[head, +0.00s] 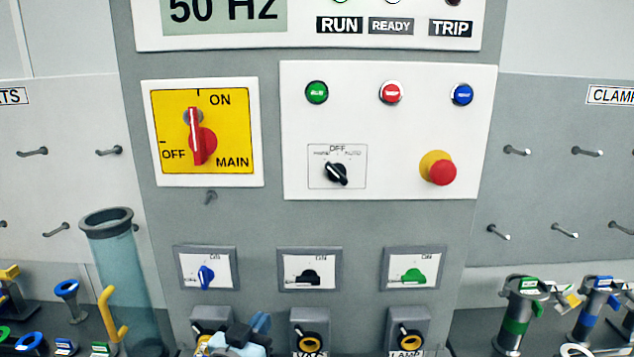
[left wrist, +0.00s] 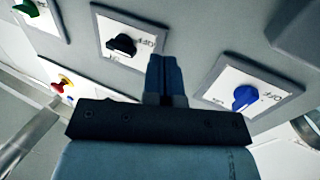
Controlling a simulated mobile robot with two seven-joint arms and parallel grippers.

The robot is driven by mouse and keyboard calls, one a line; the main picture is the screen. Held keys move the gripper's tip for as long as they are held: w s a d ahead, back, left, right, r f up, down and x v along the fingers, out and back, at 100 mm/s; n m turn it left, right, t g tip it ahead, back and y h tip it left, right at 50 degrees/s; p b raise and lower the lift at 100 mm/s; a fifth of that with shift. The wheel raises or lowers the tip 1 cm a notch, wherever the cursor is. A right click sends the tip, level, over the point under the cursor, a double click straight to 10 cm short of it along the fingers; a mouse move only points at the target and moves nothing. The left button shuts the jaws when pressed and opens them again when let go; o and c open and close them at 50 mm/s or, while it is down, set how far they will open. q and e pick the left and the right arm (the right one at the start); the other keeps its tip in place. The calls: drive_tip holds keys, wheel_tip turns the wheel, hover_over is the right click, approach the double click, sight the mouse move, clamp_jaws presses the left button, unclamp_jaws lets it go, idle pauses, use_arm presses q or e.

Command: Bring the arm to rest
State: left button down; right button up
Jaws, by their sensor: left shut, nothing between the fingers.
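My left gripper (head: 262,322) shows at the bottom of the head view, in front of the lower part of the grey control cabinet (head: 375,225). Its fingers are shut with nothing between them. In the left wrist view the closed fingers (left wrist: 165,75) point at the panel between the black switch (left wrist: 122,44) and the blue switch (left wrist: 244,97), apart from both as far as I can tell. The blue switch (head: 206,277), black switch (head: 308,277) and green switch (head: 411,275) sit in a row on the cabinet. My right gripper is not in view.
Above are the red main switch (head: 198,140) on a yellow plate, an OFF/AUTO selector (head: 337,173) and a red emergency button (head: 441,171). A clear tube (head: 118,275) stands at the left. Clamps (head: 518,315) stand at the right. Pegs stick out of both side panels.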

use_arm(q)
drive_tip(key=s+a+f+g+y, duration=0.1)
drive_tip(key=s+a+f, duration=0.4)
drive_tip(key=s+f, duration=0.8)
drive_tip(key=s+a+f+n+g+y, duration=0.1)
drive_tip(key=s+a+f+g, duration=0.3)
drive_tip(key=s+f, duration=0.9)
wheel_tip(320, 180, down, 4)
drive_tip(key=shift+s+a+f+g+y, duration=0.1)
drive_tip(key=shift+s+a+g+y, duration=0.1)
drive_tip(key=shift+a+g+y, duration=0.3)
drive_tip(key=shift+d, duration=0.15)
